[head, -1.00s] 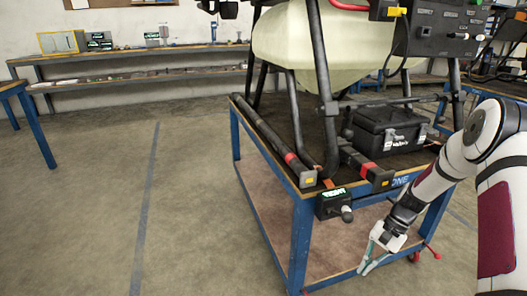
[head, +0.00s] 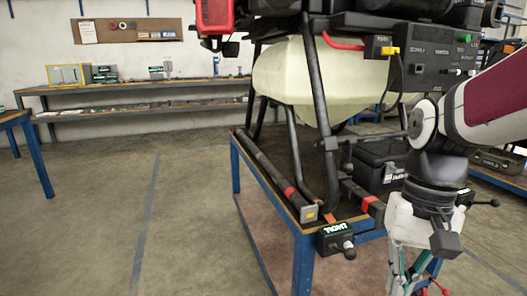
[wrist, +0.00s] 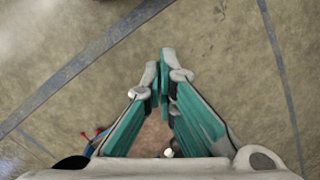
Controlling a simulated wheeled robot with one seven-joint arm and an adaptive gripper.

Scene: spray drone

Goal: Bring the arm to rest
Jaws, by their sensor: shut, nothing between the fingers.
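My gripper (head: 408,278) hangs at the lower right of the head view, pointing down, in front of the blue table's right part. Its fingertips run to the bottom edge of that view. In the wrist view my gripper (wrist: 160,75) has its teal fingers drawn together at the tips, with nothing between them, above bare floor. My white and dark red arm reaches in from the right and bends down at the wrist. It hides part of the drone's stand and the table.
The spray drone with its pale tank (head: 320,82) stands on the blue table (head: 303,262). A black case (head: 378,165) sits beneath the tank. A small black box with a knob (head: 335,240) juts from the table's front corner. Floor (head: 95,220) at the left is clear.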

